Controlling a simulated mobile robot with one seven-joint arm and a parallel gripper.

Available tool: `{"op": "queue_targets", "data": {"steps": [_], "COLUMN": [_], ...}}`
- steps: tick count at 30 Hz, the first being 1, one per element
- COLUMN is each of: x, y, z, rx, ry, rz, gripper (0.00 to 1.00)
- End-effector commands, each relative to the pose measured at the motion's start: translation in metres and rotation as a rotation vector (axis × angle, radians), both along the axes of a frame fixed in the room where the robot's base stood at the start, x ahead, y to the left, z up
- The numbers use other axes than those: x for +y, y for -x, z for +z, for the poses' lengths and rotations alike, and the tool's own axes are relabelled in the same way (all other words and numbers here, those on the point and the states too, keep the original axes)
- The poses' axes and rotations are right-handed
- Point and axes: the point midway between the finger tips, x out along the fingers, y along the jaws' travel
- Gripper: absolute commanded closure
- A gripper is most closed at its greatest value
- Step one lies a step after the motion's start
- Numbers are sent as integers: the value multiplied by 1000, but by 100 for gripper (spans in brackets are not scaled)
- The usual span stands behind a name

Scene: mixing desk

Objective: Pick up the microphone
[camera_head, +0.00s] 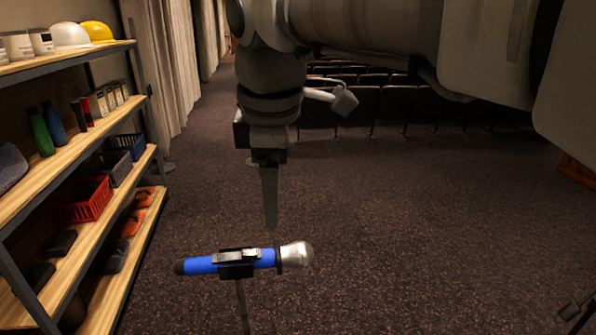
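The microphone (200,265) has a blue body and a silver head. It lies roughly level in a black clip (237,268) on top of a thin stand (243,308), with its head to the right and its dark tail end to the left. My gripper (270,222) points down and appears just above the microphone's right half in the picture. I see it edge-on, so the gap between its fingers is hidden. Nothing shows between the fingertips and the microphone, and I cannot tell how far apart they are in depth.
A wooden-shelved rack (75,150) at left holds bottles, hard hats, a red basket (88,203) and other items. Rows of dark seats (400,105) stand at the back. The carpeted floor (420,230) to the right is clear. A small dark object (570,311) shows at lower right.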

Motion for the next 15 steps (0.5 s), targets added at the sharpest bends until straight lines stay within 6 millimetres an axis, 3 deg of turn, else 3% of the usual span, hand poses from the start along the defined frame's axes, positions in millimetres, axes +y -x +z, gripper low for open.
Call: {"op": "queue_targets", "data": {"steps": [1,5,8,15], "x": [11,23,26,27], "y": [-1,-2,-4,-14], "z": [7,7,-6,-57], "rx": [5,11,14,14], "ry": [15,37,42,41], "rz": [58,135,147,144], "gripper": [23,23,23,23]}}
